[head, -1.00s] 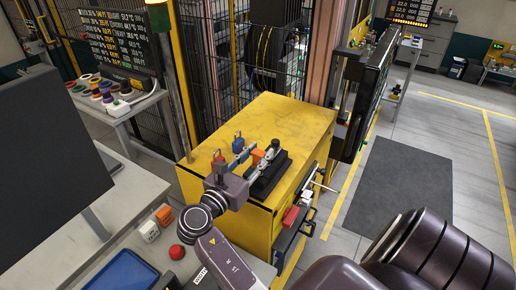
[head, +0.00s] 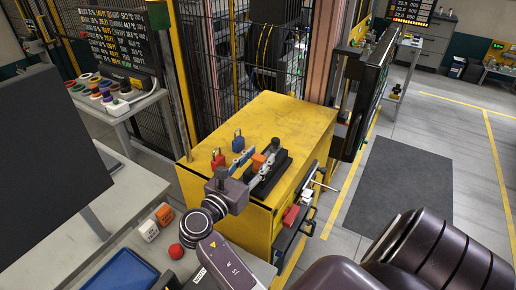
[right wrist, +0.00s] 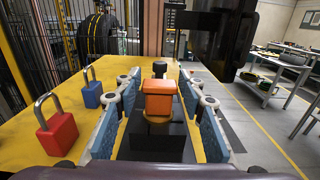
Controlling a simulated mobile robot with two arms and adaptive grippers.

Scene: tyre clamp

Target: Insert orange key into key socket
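The orange key (right wrist: 158,100) is a small block standing upright over a black fixture (right wrist: 150,142) on the yellow cabinet. The key also shows in the head view (head: 258,161), partly covered by my fingers. My right gripper (right wrist: 160,92) is open, with one blue-padded finger on each side of the key and a visible gap on both sides. In the head view the right gripper (head: 250,168) reaches over the cabinet top at the fixture. I cannot make out a separate key socket; the key's lower end is hidden. My left gripper is not in view.
A red padlock (right wrist: 57,128) and a blue padlock (right wrist: 92,88) stand on the yellow cabinet (head: 290,115), left of the fixture. A black knob (right wrist: 160,69) rises behind the key. A screen panel (head: 362,100) stands right of the cabinet.

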